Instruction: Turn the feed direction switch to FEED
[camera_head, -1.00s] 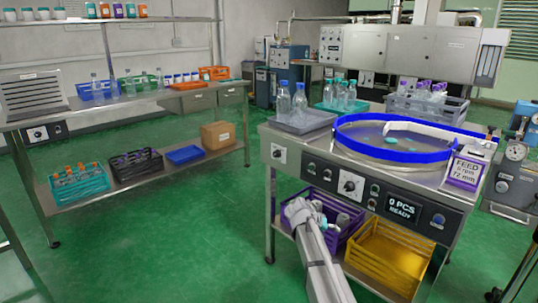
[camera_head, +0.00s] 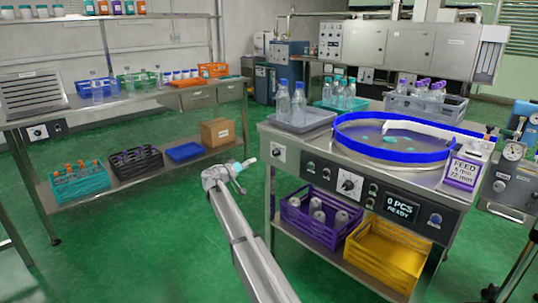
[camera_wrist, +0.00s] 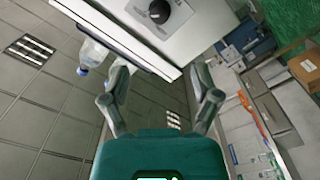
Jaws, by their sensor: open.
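A small white plate with a dark rotary knob (camera_head: 278,153) sits at the left end of the steel machine table's front. A second, larger rotary knob (camera_head: 349,184) is on the dark front panel. I cannot read which is the feed direction switch. In the wrist view a dark knob (camera_wrist: 158,10) on a white face shows at the top, beyond the fingertips. My gripper (camera_head: 246,172) is open and empty, apart from the table, left of its front-left corner. Its fingers spread wide in the wrist view (camera_wrist: 160,72). The knobs' pointer labels are too small to read.
A display (camera_head: 402,206) reads 0 PCS READY. Purple (camera_head: 292,213) and yellow (camera_head: 378,268) crates stand below. Green floor left of the table is free.

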